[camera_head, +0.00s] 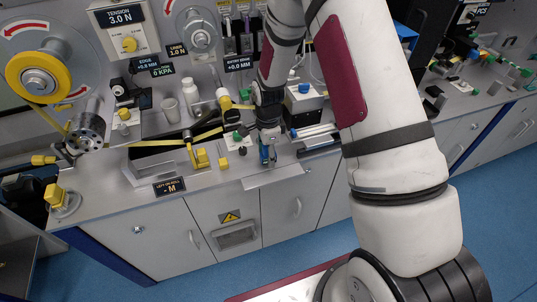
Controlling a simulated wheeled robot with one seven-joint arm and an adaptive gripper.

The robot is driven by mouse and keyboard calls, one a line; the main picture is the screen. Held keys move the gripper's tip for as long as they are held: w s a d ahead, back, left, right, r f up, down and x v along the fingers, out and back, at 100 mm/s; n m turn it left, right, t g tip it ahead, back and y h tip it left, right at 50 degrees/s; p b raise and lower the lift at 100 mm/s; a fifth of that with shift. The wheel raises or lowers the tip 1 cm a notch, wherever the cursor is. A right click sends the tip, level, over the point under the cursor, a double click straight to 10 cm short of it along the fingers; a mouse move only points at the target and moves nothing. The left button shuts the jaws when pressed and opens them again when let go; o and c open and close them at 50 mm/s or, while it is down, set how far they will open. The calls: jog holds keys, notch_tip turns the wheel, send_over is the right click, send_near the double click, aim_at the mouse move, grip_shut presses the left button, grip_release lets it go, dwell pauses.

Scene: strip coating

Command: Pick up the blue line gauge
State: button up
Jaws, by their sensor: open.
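A small blue upright piece (265,154), which looks like the blue line gauge, stands near the front edge of the grey bench. My gripper (267,139) points down from above, right over this blue piece. Its fingers are dark and small in this view. The gripper is open; whether the fingers are around the blue piece or just above it, I cannot tell. The upper part of the piece is partly hidden by the gripper.
A yellow strip (150,141) runs from the yellow roll (38,78) across the bench to the left of my gripper. A yellow block (198,158) and a white-and-black box (304,104) stand nearby. A flat grey plate (277,176) lies at the bench's front edge.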

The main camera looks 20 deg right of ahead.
grip_shut()
jog(key=shift+r, duration=0.1)
dwell(0.3)
jog(key=shift+w+r, duration=0.1)
jog(key=shift+r, duration=0.5)
notch_tip(320, 180, up, 2)
jog(key=shift+b, duration=0.3)
jog(key=s+r, duration=0.1)
jog(key=s, duration=1.5)
jog(key=shift+a+r, duration=0.3)
jog(key=shift+a, duration=0.1)
jog(key=shift+s, duration=0.1)
